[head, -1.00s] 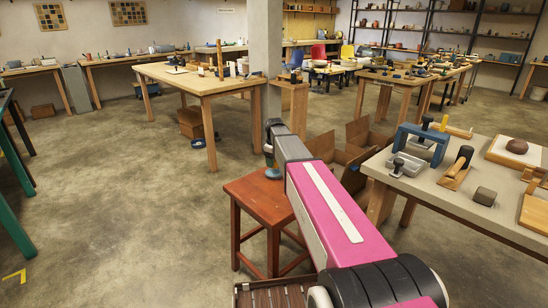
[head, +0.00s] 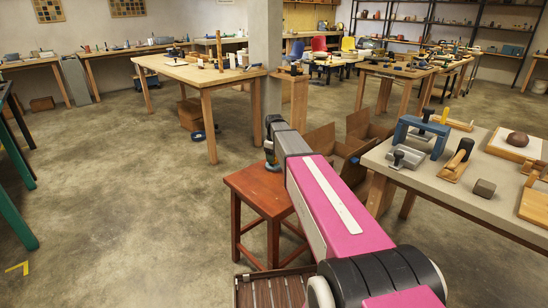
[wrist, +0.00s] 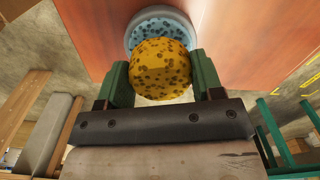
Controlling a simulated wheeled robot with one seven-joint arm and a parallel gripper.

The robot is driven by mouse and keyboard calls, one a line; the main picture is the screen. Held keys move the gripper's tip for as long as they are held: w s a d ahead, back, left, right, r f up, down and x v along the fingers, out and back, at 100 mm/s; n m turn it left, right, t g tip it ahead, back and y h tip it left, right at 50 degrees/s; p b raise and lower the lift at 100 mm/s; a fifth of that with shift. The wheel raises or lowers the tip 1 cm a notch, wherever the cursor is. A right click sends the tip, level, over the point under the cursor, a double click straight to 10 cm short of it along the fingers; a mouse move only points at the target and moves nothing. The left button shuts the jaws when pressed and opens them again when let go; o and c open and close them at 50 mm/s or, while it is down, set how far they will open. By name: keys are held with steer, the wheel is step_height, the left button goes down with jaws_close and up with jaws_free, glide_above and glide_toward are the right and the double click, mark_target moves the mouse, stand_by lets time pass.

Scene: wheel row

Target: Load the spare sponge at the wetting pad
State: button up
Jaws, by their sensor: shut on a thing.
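A round yellow sponge with dark specks (wrist: 160,70) is between the two green fingers of my gripper (wrist: 162,76) in the wrist view. The gripper is shut on it. Just beyond the sponge is a round pale-blue dish or pad with a speckled blue face (wrist: 160,16); the sponge partly covers it. I cannot tell whether the two touch. The pad rests on a red wooden stool (wrist: 90,30). In the head view the stool (head: 253,187) stands below my gripper (head: 268,155), and my arm hides part of it; the sponge cannot be made out there.
A grey-topped workbench (head: 440,185) with a blue frame tool (head: 422,130), a grey block (head: 484,188) and other tools stands to the right. Open cardboard boxes (head: 320,140) are behind the stool. The floor on the left is mostly clear.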

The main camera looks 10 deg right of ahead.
steer(key=shift+f, duration=0.6)
stand_by(1.3)
steer(key=shift+r, duration=3.55)
